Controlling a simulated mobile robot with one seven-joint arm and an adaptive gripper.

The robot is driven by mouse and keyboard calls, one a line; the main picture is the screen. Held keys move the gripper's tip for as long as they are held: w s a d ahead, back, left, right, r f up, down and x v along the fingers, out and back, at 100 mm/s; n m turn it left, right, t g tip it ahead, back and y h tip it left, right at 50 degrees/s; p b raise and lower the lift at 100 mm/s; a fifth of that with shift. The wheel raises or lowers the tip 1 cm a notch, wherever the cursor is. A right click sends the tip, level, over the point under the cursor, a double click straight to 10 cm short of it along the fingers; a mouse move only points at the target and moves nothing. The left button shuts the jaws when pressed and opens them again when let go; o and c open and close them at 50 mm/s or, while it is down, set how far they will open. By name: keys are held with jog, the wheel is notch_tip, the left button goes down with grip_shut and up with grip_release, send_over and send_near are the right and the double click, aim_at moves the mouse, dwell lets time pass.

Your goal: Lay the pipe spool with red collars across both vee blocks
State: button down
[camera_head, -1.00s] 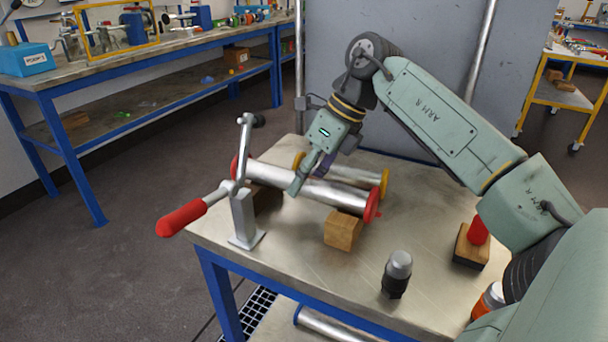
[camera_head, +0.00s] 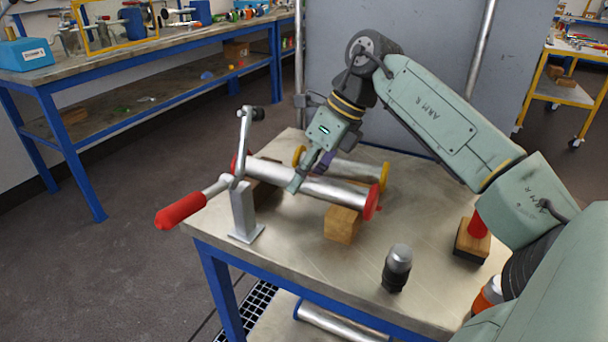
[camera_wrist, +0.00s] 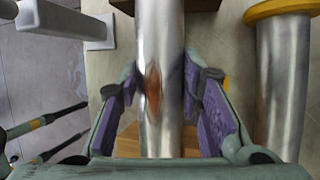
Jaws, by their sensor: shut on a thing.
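The pipe spool with red collars (camera_head: 330,192) is a silver tube with a red collar at each end. In the wrist view the spool (camera_wrist: 160,50) runs up the picture between my purple finger pads. My gripper (camera_head: 302,181) is shut on it near its middle, from above. One wooden vee block (camera_head: 342,224) is under the spool's right part. A darker block (camera_head: 266,194) is under its left part, mostly hidden by the spool and a clamp. The spool lies over both blocks; I cannot tell whether it touches them.
A second spool with yellow collars (camera_head: 355,170) lies close behind, and in the wrist view (camera_wrist: 283,80) to the right. A clamp with a red handle (camera_head: 182,211) stands at the table's left edge. A grey-capped black cylinder (camera_head: 397,268) and a red-handled block (camera_head: 473,243) stand front right.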

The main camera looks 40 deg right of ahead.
jog(key=shift+f, duration=0.15)
jog(key=c, duration=1)
grip_release()
jog(key=shift+c, duration=0.2)
jog(key=shift+f, duration=0.15)
jog(key=v, duration=1.2)
